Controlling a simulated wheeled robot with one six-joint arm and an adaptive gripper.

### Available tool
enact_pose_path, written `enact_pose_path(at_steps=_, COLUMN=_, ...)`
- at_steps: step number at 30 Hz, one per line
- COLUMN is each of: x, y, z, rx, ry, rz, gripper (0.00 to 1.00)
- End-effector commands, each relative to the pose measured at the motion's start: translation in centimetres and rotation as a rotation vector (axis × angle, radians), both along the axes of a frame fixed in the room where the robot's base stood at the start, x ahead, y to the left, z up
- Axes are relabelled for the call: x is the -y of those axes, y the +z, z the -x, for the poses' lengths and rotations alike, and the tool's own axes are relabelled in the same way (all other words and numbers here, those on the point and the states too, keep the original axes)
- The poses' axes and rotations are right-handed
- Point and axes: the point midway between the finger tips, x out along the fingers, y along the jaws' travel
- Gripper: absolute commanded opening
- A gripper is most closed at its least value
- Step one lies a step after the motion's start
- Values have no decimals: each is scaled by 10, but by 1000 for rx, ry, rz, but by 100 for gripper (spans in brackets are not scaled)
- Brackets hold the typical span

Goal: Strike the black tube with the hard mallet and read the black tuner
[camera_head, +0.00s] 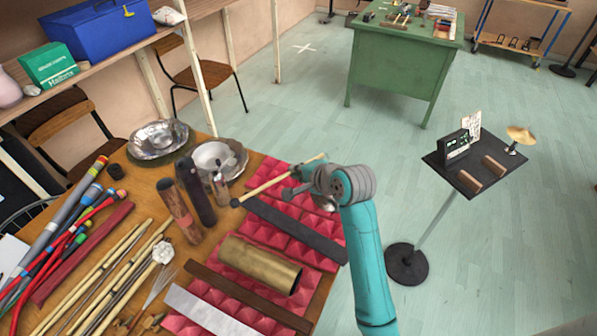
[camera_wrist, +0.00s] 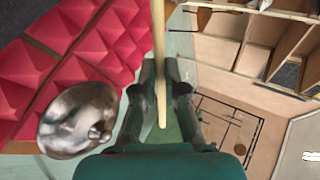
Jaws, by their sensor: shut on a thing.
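My gripper (camera_head: 308,173) is shut on the pale wooden stick of a mallet (camera_head: 265,184), above the right side of the wooden table. The mallet's small dark head is at the left end, near the far end of a long dark bar (camera_head: 295,230) on red foam; I cannot tell if they touch. In the wrist view the stick (camera_wrist: 159,50) runs between the fingers of my gripper (camera_wrist: 162,95). A black tube (camera_head: 197,191) stands on the table, left of the mallet head. A black tuner (camera_head: 455,146) stands on a small black stand; its reading is too small to make out.
A brass tube (camera_head: 260,264) and bars lie on red foam. Beside the black tube stands a brown tube (camera_head: 178,211). Metal bowls (camera_head: 158,138) are behind; sticks and tubes fill the left. A metal dome (camera_wrist: 78,120) sits near my gripper. The floor toward the stand is clear.

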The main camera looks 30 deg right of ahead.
Motion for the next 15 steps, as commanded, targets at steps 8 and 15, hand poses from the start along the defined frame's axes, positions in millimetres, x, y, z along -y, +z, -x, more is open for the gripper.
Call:
enact_pose_path(at_steps=8, x=-18, y=-1, z=-8, rx=2, ry=-41, rz=-2, gripper=0)
enact_pose_path(at_steps=15, x=-53, y=-2, z=-25, rx=11, ry=-158, rz=-9, gripper=0)
